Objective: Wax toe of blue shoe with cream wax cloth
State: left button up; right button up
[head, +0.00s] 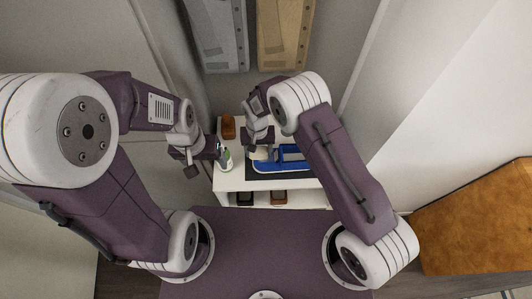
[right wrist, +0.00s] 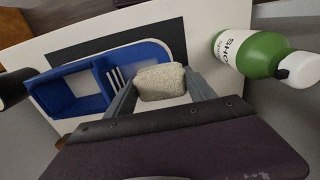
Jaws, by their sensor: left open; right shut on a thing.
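The blue shoe (head: 292,153) lies on a black mat (head: 265,174) on the white bench. The right wrist view shows the shoe (right wrist: 68,90) from above, with its open heel part at left and a pale sole rim round the toe. My right gripper (head: 259,146) is shut on the cream wax cloth (right wrist: 161,82), a rough pale pad over the toe end. The cloth covers part of the toe; I cannot tell whether they touch. My left gripper (head: 200,158) is open and empty, left of the bench near the bottle.
A green and white bottle (head: 226,160) stands at the bench's left edge, and shows in the right wrist view (right wrist: 262,56). A brown object (head: 229,127) is behind it. Dark and brown items (head: 278,197) sit on the lower shelf.

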jog(key=d, duration=0.2)
jog(key=shift+d+r, duration=0.1)
jog(key=shift+d, duration=0.2)
jog(key=shift+w+d, duration=0.1)
jog(key=shift+d, duration=0.1)
jog(key=shift+a+f+b, duration=0.2)
jog(key=shift+a+b, duration=0.1)
jog(key=shift+a, duration=1.2)
jog(key=shift+s+a, duration=0.2)
jog(key=shift+a, duration=0.1)
jog(key=shift+w+d+r+p, duration=0.15)
jog(key=shift+d+p, duration=0.25)
jog(key=shift+d, duration=1.45)
